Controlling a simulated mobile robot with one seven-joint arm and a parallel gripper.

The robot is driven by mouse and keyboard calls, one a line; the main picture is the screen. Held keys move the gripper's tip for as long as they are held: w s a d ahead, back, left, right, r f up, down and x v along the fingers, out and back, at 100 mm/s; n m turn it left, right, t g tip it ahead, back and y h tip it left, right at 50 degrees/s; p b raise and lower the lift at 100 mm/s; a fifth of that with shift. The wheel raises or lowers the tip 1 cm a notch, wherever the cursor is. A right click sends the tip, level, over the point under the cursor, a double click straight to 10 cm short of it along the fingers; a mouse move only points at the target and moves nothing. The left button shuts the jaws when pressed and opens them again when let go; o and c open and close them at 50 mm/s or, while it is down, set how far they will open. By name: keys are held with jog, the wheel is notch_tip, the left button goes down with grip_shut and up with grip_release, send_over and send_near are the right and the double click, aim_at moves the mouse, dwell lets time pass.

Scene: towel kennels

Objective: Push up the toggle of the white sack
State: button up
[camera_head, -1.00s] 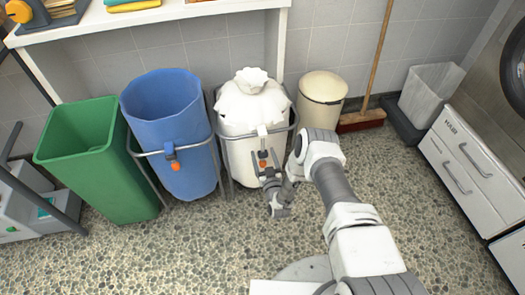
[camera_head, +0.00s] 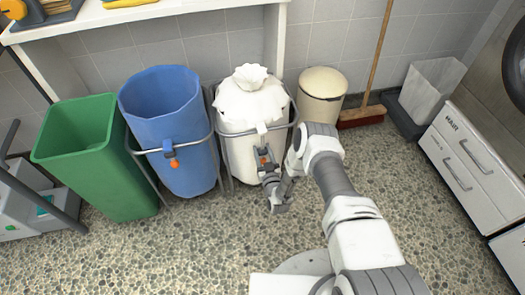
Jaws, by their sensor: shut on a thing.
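The white sack (camera_head: 255,104) stands in a grey metal frame, with its top gathered into a closed neck. Its toggle (camera_head: 263,151), with an orange tip, is at the front below the frame's ring and is partly hidden by my gripper. My gripper (camera_head: 267,167) is at the front of the white sack, with its fingers at the toggle. It is shut on the toggle, though the contact is small in this view.
A blue sack (camera_head: 180,105) in a similar frame, with its own orange-tipped toggle (camera_head: 174,163), stands close on the left. A green bin (camera_head: 100,170) is further left. A cream bin (camera_head: 322,95) and a broom (camera_head: 361,116) stand right. The speckled floor in front is clear.

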grip_shut()
dwell(0.9)
